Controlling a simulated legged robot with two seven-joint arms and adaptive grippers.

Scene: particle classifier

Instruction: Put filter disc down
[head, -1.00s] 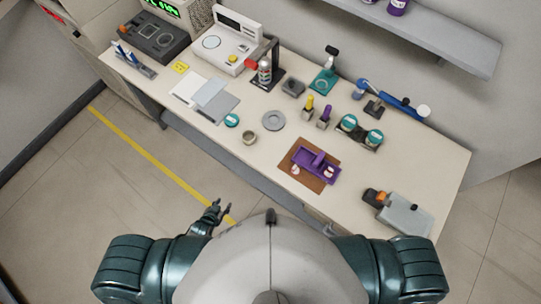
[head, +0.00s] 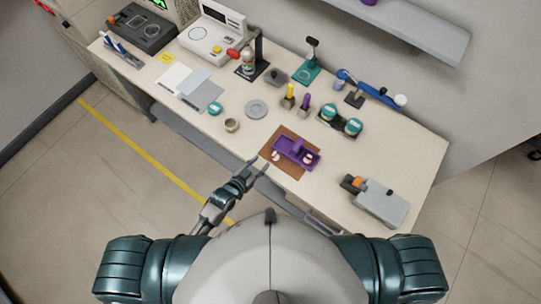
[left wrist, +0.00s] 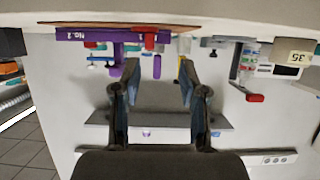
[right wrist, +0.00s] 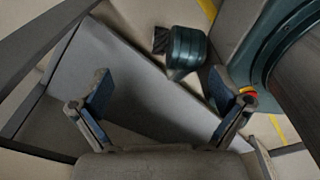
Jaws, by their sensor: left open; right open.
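A purple tray (head: 296,150) with a raised middle part sits on a brown mat (head: 275,137) near the table's front edge. One small pale round piece (head: 308,159) is at the tray's right part, another (head: 275,156) at its left end. A flat grey round disc (head: 256,109) lies on the table behind the tray; I cannot tell which is the filter disc. My left gripper (head: 257,167) is open and empty at the front edge, just left of the mat. Its wrist view (left wrist: 158,68) shows the purple tray (left wrist: 95,35) beyond the fingers. My right gripper (right wrist: 160,84) is open and empty, outside the head view.
A small round cup (head: 232,125) and a teal-lidded jar (head: 215,108) stand left of the tray. Two teal-topped jars (head: 345,122) stand in a dark holder behind. A grey box device (head: 382,203) is at the right. The table between tray and device is clear.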

